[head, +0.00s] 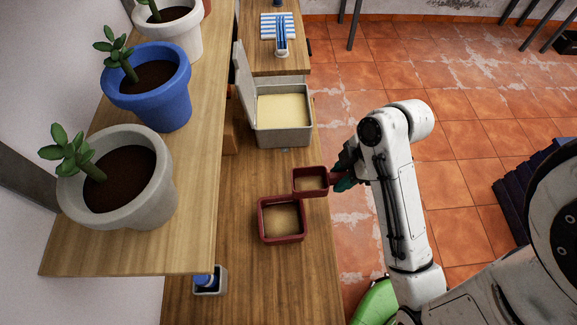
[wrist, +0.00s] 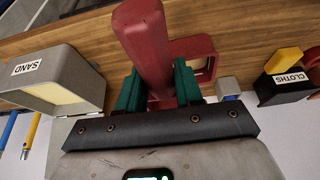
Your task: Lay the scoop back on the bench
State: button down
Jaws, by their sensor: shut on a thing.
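The scoop (head: 310,181) is a small, square, dark red box with a handle on its right. My gripper (head: 344,182) is shut on that handle at the bench's right edge. In the wrist view the scoop's red handle (wrist: 148,45) stands between the two teal fingers. The scoop looks level, over or beside the back right corner of a larger red tray (head: 281,240). I cannot tell whether it touches the tray or the bench, or whether its tan inside is sand. The wooden bench (head: 245,250) runs below.
An open grey sand bin (head: 285,138) stands behind the scoop. A shelf (head: 200,200) with potted plants overhangs the bench's left side. A small grey holder (head: 210,284) is at the front left. A dark box labelled CLOTHS (wrist: 285,88) shows in the wrist view. Bench in front of the tray is clear.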

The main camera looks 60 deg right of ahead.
jog(key=w+d+f+b, duration=0.1)
jog(key=w+f+b, duration=0.2)
jog(key=w, duration=0.1)
jog(key=w+d+f+b, duration=0.1)
jog(key=w+f+b, duration=0.2)
jog(key=w, duration=0.1)
jog(key=w+d+f+b, duration=0.1)
jog(key=w+f+b, duration=0.2)
jog(key=w+b, duration=0.1)
jog(key=shift+d, duration=0.25)
jog(key=shift+w+f+b, duration=0.2)
jog(key=shift+b, duration=0.1)
jog(key=shift+w+f, duration=0.15)
jog(key=shift+f, duration=1.3)
jog(key=c, duration=0.7)
grip_release()
jog(key=shift+c, duration=0.2)
jog(key=shift+d+f+b, duration=0.1)
jog(key=shift+f+b, duration=0.25)
jog(key=shift+b, duration=0.55)
jog(key=p+v, duration=1)
jog(key=v, duration=0.1)
